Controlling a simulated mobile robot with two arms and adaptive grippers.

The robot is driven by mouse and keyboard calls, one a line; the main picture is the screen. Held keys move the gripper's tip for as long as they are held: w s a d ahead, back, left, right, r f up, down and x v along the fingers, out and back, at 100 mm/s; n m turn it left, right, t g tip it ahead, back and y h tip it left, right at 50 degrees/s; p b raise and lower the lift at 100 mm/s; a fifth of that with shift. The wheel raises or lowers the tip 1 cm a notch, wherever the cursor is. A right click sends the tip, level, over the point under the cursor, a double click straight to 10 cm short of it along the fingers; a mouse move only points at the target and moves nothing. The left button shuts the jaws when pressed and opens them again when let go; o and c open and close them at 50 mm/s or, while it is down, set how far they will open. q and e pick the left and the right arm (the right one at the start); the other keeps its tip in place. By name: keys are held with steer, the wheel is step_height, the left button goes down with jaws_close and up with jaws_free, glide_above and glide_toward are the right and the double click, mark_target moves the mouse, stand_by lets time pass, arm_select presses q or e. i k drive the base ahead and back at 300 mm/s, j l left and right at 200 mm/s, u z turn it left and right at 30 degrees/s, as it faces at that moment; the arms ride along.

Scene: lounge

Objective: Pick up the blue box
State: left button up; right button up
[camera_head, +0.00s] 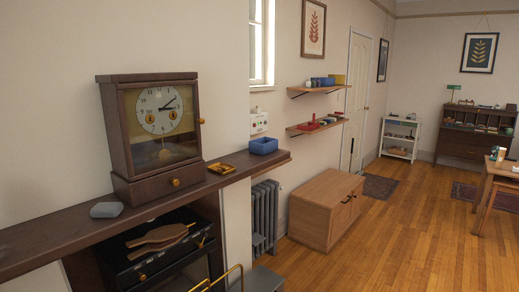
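A small blue box (264,146), which looks open at the top, sits near the right end of the dark wooden mantel shelf (60,234). Another blue thing (323,82), box-like, lies on the upper wall shelf (303,91) farther back. Neither of my grippers shows in the head view, so nothing is seen touching either blue thing.
A brass dish (221,168), a wooden clock (160,186) and a grey object (106,210) stand on the mantel left of the box. A radiator (265,215) and a low wooden cabinet (312,212) line the wall.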

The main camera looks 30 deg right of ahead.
mark_target(264, 145)
steer(key=i+l, duration=0.2)
steer(key=l, duration=0.15)
steer(key=i+l, duration=0.2)
steer(key=l, duration=0.2)
steer(key=i+l, duration=0.2)
steer(key=l, duration=0.15)
steer(key=u, duration=0.05)
